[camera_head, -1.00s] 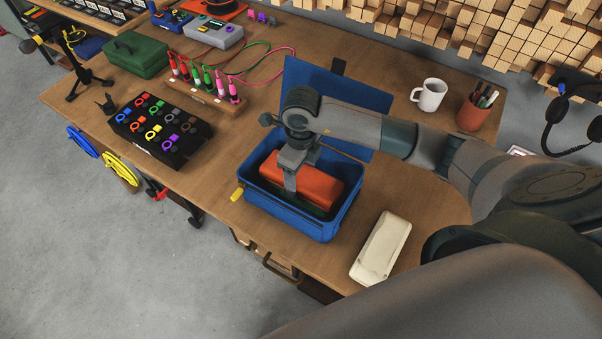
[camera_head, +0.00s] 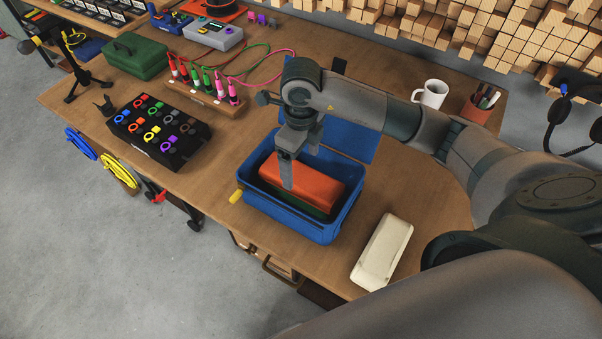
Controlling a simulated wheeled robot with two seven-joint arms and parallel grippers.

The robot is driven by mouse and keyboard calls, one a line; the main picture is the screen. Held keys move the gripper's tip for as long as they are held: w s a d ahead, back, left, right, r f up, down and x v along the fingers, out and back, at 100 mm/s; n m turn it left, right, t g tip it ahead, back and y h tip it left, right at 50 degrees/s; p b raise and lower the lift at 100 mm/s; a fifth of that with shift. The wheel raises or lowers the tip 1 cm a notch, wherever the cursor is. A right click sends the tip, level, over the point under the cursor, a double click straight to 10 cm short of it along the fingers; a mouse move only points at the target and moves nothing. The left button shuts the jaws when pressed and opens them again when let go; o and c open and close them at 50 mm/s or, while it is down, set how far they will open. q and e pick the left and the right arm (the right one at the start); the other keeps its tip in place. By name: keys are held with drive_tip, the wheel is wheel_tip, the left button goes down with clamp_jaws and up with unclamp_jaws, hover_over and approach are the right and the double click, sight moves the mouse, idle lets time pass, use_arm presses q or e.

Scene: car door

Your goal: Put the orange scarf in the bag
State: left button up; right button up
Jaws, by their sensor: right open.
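The orange scarf (camera_head: 315,186) looks like a folded, rounded block. It lies inside the open blue bag (camera_head: 300,222), which is box-shaped with its lid raised at the back. A dark green item (camera_head: 308,208) shows under the scarf in the bag. My right gripper (camera_head: 288,186) is open and empty, pointing down just over the left part of the scarf. Its fingers hide a little of the scarf, and I cannot tell if they touch it. My left gripper is not in view.
A cream case (camera_head: 382,252) lies right of the bag. A white mug (camera_head: 432,94) and a pen cup (camera_head: 478,106) stand behind my right arm. A black tray of coloured rings (camera_head: 160,130) and a green box (camera_head: 137,55) are at left.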

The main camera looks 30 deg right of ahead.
sight(302, 176)
wheel_tip(302, 176, up, 6)
drive_tip(key=shift+r+b, duration=0.2)
drive_tip(key=shift+b, duration=0.25)
drive_tip(key=shift+d, duration=0.1)
idle(0.4)
